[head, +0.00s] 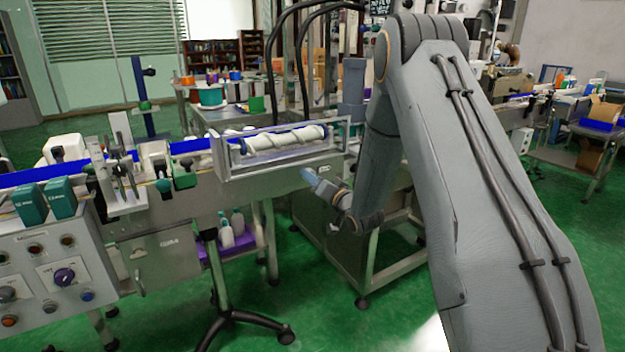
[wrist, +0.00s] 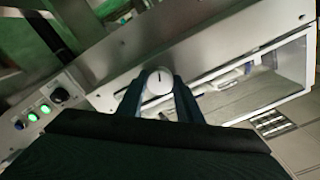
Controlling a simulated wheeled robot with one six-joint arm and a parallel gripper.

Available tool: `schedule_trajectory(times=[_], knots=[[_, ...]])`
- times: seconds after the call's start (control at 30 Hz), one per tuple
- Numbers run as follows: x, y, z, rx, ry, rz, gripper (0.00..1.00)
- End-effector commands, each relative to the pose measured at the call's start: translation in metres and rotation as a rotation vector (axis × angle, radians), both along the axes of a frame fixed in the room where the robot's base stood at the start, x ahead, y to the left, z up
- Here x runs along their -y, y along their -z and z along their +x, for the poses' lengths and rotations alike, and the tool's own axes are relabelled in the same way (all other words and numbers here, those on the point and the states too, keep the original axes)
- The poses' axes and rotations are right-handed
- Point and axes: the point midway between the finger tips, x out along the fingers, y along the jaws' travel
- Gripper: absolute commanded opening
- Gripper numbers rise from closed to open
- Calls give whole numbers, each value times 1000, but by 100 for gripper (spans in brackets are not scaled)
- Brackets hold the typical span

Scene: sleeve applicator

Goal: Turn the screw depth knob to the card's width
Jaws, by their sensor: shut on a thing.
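A round white knob (wrist: 158,80) with a dark pointer line sits on a metal face in the wrist view. The line stands nearly upright in the picture. My gripper (wrist: 158,98) has its blue fingers on either side of the knob and is shut on it. In the head view, my gripper (head: 318,185) reaches the front of the machine just below the white spiral screw (head: 285,138) in its metal-framed housing. The knob cannot be made out in the head view. I see no card whose width I can read.
The control box (head: 65,275) with a purple knob stands at left in the head view. Teal cartons (head: 45,200) stand above it. Green floor is open in front.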

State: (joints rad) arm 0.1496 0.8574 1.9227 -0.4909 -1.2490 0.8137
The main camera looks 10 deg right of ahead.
Motion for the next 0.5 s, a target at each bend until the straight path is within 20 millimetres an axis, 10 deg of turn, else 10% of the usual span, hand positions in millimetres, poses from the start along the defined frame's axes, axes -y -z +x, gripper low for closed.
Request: schedule_trajectory(times=[0.5], knots=[[0,1,0,133,-1,-413,10]])
